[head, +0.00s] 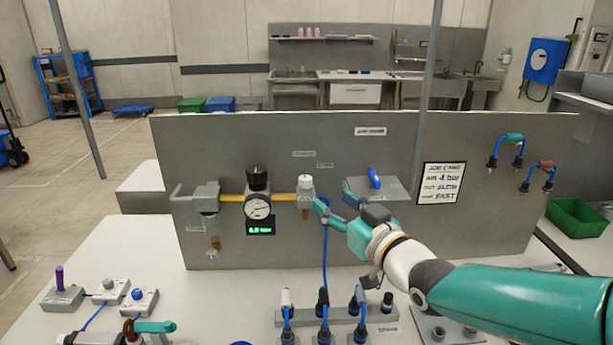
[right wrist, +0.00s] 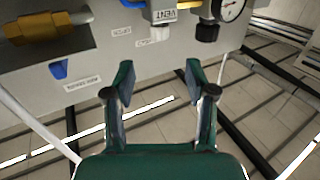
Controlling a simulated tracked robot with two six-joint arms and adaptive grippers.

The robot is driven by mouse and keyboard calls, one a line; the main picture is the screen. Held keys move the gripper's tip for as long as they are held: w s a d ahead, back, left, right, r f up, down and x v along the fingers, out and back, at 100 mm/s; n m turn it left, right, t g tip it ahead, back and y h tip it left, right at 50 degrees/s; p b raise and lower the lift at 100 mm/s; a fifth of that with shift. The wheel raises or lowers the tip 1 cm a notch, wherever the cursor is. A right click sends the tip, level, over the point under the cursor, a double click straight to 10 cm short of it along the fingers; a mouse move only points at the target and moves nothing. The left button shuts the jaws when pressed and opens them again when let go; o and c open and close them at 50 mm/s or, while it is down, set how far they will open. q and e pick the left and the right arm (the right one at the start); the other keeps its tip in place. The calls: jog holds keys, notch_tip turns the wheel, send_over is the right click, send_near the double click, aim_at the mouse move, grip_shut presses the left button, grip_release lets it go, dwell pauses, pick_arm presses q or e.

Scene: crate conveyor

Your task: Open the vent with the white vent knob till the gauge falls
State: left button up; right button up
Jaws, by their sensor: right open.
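The white vent knob (head: 305,181) sits on top of a small grey block on the panel, right of the gauge (head: 258,207). The gauge is round and white, with a green-lit display (head: 261,230) below it, too small to read surely. My right gripper (head: 334,203) is open and empty, just right of and slightly below the knob, apart from it. In the right wrist view the panel appears upside down; the block marked VENT (right wrist: 163,15) is at the top, beyond the open fingers (right wrist: 160,72). The gauge (right wrist: 231,9) shows there too. My left gripper is out of view.
A black knob (head: 258,178) stands above the gauge. A blue handle (head: 374,178) and a job card (head: 442,183) are to the right. A blue hose (head: 325,250) hangs below my gripper toward a row of fittings (head: 322,316) on the table. Small switch boxes (head: 100,292) lie front left.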

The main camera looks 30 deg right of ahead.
aim_at(309, 182)
jog(key=w+p, duration=0.1)
jog(key=w, duration=0.3)
jog(key=w+p, duration=0.1)
jog(key=w, duration=0.2)
jog(key=w+d+p, duration=0.1)
jog(key=w, duration=0.3)
jog(key=shift+w, duration=0.3)
jog(key=c, duration=1)
grip_shut()
